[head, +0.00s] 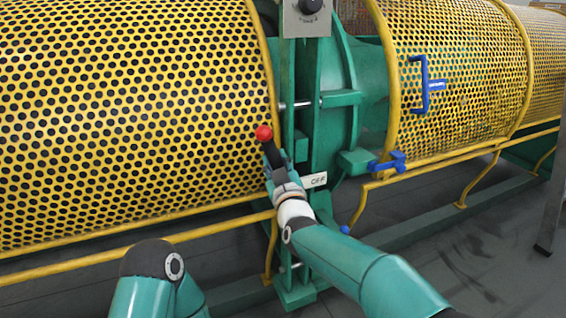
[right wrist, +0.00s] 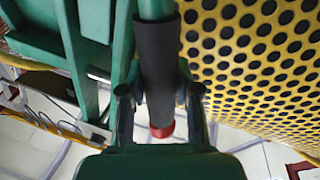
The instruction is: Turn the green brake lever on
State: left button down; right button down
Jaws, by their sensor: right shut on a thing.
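The brake lever shows in the head view as a red ball knob (head: 263,132) on a black grip (head: 271,153), tilted up to the left. In the right wrist view its green rod (right wrist: 156,8) leads into the black grip (right wrist: 157,60), with the red knob (right wrist: 162,131) at the far end. My right gripper (head: 276,172) is shut on the lever at the black grip; its fingers (right wrist: 160,98) lie on either side of it. The lever's lower part is hidden by my gripper in the head view. My left gripper is out of view.
An "OFF" plate (head: 314,181) sits right of my right gripper. Yellow perforated guards (head: 130,110) flank the green frame (head: 325,130). Blue handles (head: 425,85) are on the right guard. Yellow rails (head: 200,232) run along the front, with grey floor below.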

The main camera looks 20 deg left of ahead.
jog(key=shift+s+a+f+n+y, duration=0.15)
jog(key=shift+s+a+n+y, duration=0.15)
jog(key=shift+a, duration=0.15)
jog(key=c, duration=0.8)
grip_release()
jog(key=shift+w+d, duration=0.1)
jog(key=shift+d, duration=0.05)
jog(key=shift+d, duration=0.1)
jog(key=v, duration=1.1)
jog(key=shift+s+d, duration=0.15)
jog(key=shift+s, duration=0.25)
